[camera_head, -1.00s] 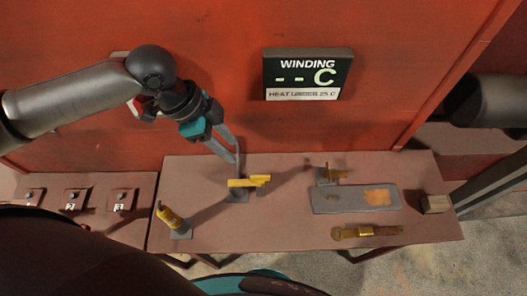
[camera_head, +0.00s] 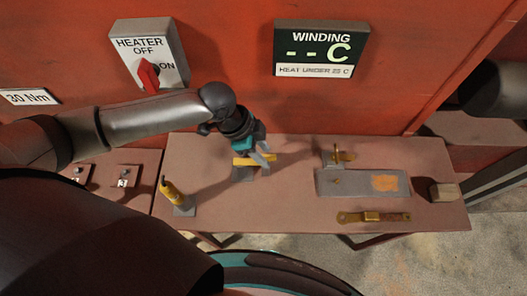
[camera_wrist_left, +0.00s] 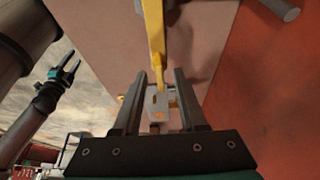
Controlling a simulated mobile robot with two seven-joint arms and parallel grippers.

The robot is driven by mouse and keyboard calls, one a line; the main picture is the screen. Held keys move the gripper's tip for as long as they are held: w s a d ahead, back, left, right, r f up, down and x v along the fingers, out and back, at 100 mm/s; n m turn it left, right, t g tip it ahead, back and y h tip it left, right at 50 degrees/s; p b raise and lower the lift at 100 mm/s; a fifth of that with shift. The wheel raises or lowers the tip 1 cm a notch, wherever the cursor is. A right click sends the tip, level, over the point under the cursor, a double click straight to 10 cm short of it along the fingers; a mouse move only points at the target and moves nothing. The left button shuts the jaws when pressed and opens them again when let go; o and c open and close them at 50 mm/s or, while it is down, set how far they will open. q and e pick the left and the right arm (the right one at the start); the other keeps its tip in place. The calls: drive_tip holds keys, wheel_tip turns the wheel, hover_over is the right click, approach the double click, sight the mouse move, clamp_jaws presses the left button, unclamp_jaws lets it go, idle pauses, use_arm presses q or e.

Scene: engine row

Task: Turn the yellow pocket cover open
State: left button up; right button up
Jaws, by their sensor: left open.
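A yellow bar-shaped piece, which looks like the pocket cover (camera_head: 243,161), sits on a small grey stand on the brown table. In the left wrist view the yellow piece (camera_wrist_left: 155,35) runs from the top edge down towards my fingers. My left gripper (camera_head: 264,157) is at the yellow piece in the head view. In the left wrist view its fingers (camera_wrist_left: 160,75) are apart, with the end of the yellow piece and a grey block showing between them. I cannot tell whether they touch. My right gripper (camera_wrist_left: 65,70) shows small in the left wrist view, its fingers apart.
A yellow upright tool (camera_head: 171,190) stands left on the table. A brass piece (camera_head: 340,156), a grey plate (camera_head: 345,184), a brass bar (camera_head: 373,217) and a small block (camera_head: 444,192) lie right. The red wall, with a heater switch (camera_head: 150,60) and winding display (camera_head: 321,48), is behind.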

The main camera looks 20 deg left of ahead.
use_arm(q)
drive_tip(key=shift+f, duration=0.15)
drive_tip(key=shift+c, duration=0.3)
clamp_jaws()
idle(1.1)
